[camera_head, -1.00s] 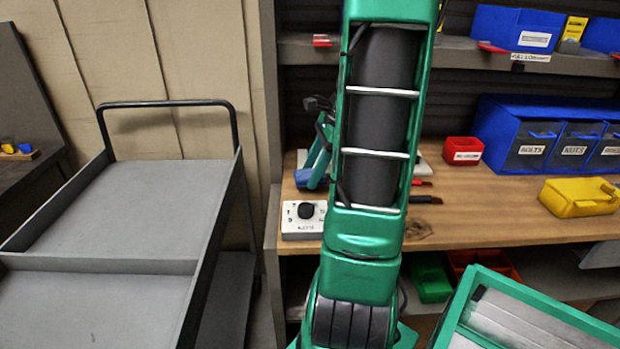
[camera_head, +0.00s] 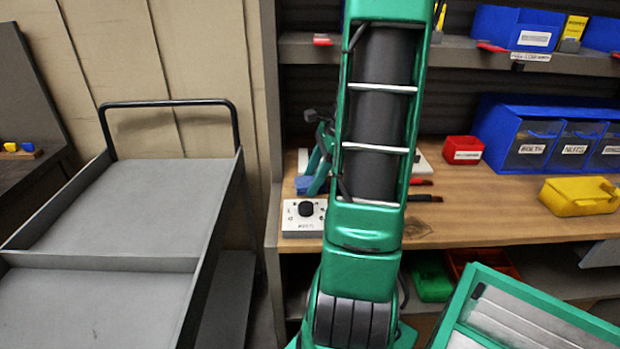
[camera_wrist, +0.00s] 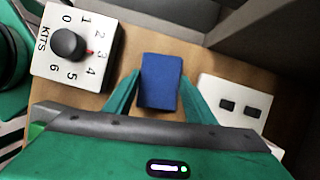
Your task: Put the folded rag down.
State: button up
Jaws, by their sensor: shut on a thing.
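The folded rag is a small blue block-like bundle (camera_wrist: 160,82). In the wrist view it sits between the two green fingers of my gripper (camera_wrist: 160,76), which is shut on it. In the head view the rag (camera_head: 305,185) shows at the left end of the wooden workbench (camera_head: 480,222), just behind the dial box (camera_head: 303,218), partly hidden by my arm. It is over or on the bench top; I cannot tell whether it touches the wood.
The wrist view shows the numbered dial box (camera_wrist: 76,45) left of the rag and a white box with two dark slots (camera_wrist: 238,102) on the right. A red bin (camera_head: 463,150) and a yellow bin (camera_head: 579,197) stand farther right. A grey cart (camera_head: 150,205) stands left.

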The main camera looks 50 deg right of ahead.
jog(key=o, duration=1.2)
jog(key=shift+s+a+f, duration=0.1)
jog(key=shift+s+f, duration=0.05)
jog(key=shift+f, duration=0.35)
jog(key=shift+r, duration=0.15)
jog(key=v, duration=0.7)
jog(key=shift+r, duration=0.25)
notch_tip(320, 180, up, 9)
jog(key=shift+d, duration=0.25)
jog(key=shift+f, duration=0.15)
